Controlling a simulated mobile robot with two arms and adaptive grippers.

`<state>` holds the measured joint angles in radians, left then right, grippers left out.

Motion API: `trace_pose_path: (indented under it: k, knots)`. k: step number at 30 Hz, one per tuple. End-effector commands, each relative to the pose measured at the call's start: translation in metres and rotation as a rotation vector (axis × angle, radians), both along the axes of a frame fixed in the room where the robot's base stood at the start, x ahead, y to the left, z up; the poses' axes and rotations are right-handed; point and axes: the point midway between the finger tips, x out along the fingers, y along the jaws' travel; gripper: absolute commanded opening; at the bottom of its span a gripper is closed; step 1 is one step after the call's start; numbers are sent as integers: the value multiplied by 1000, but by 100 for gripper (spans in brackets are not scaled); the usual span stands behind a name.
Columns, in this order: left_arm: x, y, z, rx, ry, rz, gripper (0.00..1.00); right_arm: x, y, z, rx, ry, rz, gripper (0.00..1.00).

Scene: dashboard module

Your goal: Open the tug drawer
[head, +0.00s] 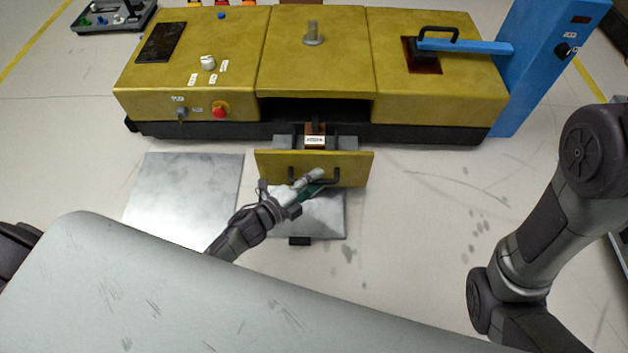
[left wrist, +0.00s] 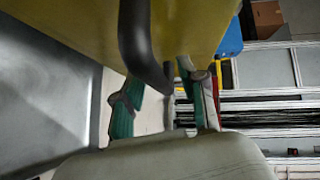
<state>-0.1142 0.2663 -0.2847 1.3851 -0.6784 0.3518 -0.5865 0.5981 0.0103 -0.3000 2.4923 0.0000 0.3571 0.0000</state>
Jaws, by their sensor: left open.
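The drawer's yellow front panel (head: 345,160) stands out from the middle of the yellow tug (head: 315,65), with a dark gap and a box with a white label behind it. A dark bar handle (head: 322,181) runs along the panel's face. My left gripper (head: 314,183) is at the handle, its fingers partly overlapping it. In the left wrist view the dark handle (left wrist: 137,35) curves down between the spread green fingers of my left gripper (left wrist: 165,100); contact cannot be told. The yellow panel (left wrist: 200,25) fills the top. My right gripper is out of frame.
Grey metal plates lie on the floor, one at left (head: 185,195) and one under the drawer (head: 325,215). A blue post (head: 535,65) with an arm stands at the tug's right. A red button (head: 220,111) sits on the tug's front left. Floor right of the drawer is clear.

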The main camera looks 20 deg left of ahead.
Motion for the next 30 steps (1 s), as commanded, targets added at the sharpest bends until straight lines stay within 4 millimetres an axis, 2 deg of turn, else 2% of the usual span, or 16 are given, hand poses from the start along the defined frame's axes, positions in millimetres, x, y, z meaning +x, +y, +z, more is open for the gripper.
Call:
trace_pose_path:
  k: [5,19,24,30]
  knots:
    - [-10,5,1,1,2,0,41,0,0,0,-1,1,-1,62]
    - [-88,49,13,1,3,0,41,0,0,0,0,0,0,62]
    - [-101,57,16,0,1,0,41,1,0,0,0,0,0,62]
    - [-104,59,16,0,0,0,41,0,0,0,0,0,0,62]
